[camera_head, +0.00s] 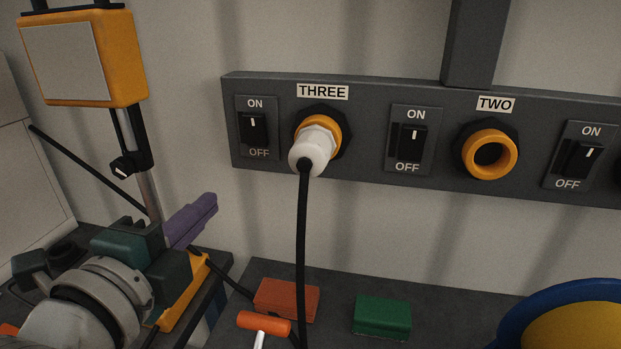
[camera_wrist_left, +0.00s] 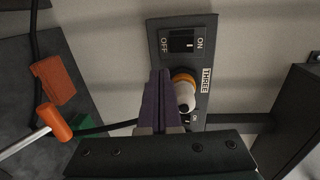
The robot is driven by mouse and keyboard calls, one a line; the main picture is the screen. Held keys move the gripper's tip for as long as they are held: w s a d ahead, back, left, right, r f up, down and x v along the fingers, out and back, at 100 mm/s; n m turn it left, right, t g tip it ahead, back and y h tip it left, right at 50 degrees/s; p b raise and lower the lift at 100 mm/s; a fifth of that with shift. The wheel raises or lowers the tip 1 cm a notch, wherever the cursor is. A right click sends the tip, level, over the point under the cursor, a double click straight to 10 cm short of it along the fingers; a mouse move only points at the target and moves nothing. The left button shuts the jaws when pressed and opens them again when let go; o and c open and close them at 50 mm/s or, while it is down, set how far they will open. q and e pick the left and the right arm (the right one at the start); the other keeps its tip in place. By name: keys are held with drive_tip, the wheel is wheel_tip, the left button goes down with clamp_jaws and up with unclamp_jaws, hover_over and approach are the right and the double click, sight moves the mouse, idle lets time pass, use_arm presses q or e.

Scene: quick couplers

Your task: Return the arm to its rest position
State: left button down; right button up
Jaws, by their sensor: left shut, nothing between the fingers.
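My left gripper (camera_head: 206,207) has purple fingers, shut together with nothing between them. In the head view it stands at the left, below and left of the switch panel (camera_head: 370,172), apart from it. In the left wrist view the shut fingers (camera_wrist_left: 159,80) point toward the panel. A white plug (camera_head: 311,152) sits in the orange-ringed socket labelled THREE, and its black cable (camera_head: 301,240) hangs down. The plug also shows in the left wrist view (camera_wrist_left: 185,96), just right of the fingers. My right gripper is not in view.
Socket TWO (camera_head: 489,154) is empty. A red block (camera_head: 286,298), a green block (camera_head: 382,317) and an orange-handled tool (camera_head: 264,324) lie on the dark bench. A blue-rimmed yellow round thing (camera_head: 510,326) is at the lower right. An orange-framed panel (camera_head: 135,62) stands upper left.

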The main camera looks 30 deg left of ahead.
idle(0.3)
use_arm(q)
drive_tip(key=s+d+f+n+g+h, duration=0.4)
drive_tip(key=s+d+f+n+g, duration=0.1)
drive_tip(key=d+n+g, duration=0.1)
drive_tip(key=s+d+f+n+g, duration=0.1)
drive_tip(key=s+d+n+g, duration=0.1)
drive_tip(key=s+n+g, duration=0.75)
wheel_tip(320, 180, up, 37)
drive_tip(key=s+m+t+p, duration=0.2)
drive_tip(key=p, duration=3.6)
drive_tip(key=shift+s+r+t, duration=0.2)
drive_tip(key=shift+s+t, duration=0.15)
drive_tip(key=shift+s, duration=0.05)
